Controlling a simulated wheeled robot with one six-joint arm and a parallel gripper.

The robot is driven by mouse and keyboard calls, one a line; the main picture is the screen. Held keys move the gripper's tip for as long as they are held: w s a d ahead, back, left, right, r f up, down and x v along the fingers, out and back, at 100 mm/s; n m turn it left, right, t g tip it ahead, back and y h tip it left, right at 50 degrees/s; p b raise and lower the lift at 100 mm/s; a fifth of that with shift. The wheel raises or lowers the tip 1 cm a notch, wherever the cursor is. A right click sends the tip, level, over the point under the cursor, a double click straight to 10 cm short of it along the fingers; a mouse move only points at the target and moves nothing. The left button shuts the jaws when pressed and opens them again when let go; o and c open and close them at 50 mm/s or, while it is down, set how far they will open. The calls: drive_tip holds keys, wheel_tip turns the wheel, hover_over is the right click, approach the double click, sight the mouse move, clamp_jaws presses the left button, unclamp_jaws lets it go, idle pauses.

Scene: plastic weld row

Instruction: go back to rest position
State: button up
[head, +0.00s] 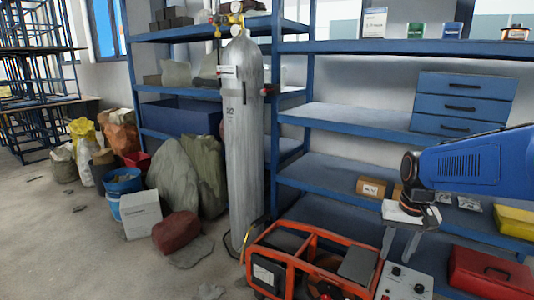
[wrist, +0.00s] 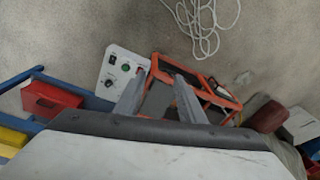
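My gripper (head: 397,256) is at the right of the head view, at the end of my blue arm. Its two grey fingers point down, above the orange-framed machine (head: 290,232) and the white control box (head: 405,284). In the wrist view my gripper (wrist: 159,76) shows two fingers spread apart with nothing held between them. The orange-framed machine (wrist: 222,94) and the control box (wrist: 121,72) with its knobs lie beyond the fingertips there. I cannot tell the exact height of the fingers above them.
Blue shelving (head: 340,117) stands behind my arm, with a blue drawer unit (head: 463,100) and a red case (head: 488,272). A tall grey gas cylinder (head: 243,150) stands left of the machine. White rope (wrist: 205,22) lies on the floor. Floor at the left (head: 50,235) is mostly clear.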

drive_tip(key=s+a+n+t, duration=0.1)
drive_tip(key=s+a+t, duration=0.1)
drive_tip(key=s, duration=0.7)
drive_tip(key=s+a+r+n+t, duration=0.1)
drive_tip(key=s+a, duration=0.3)
drive_tip(key=s, duration=0.5)
drive_tip(key=shift+n+t, duration=0.4)
drive_tip(key=shift+n, duration=0.2)
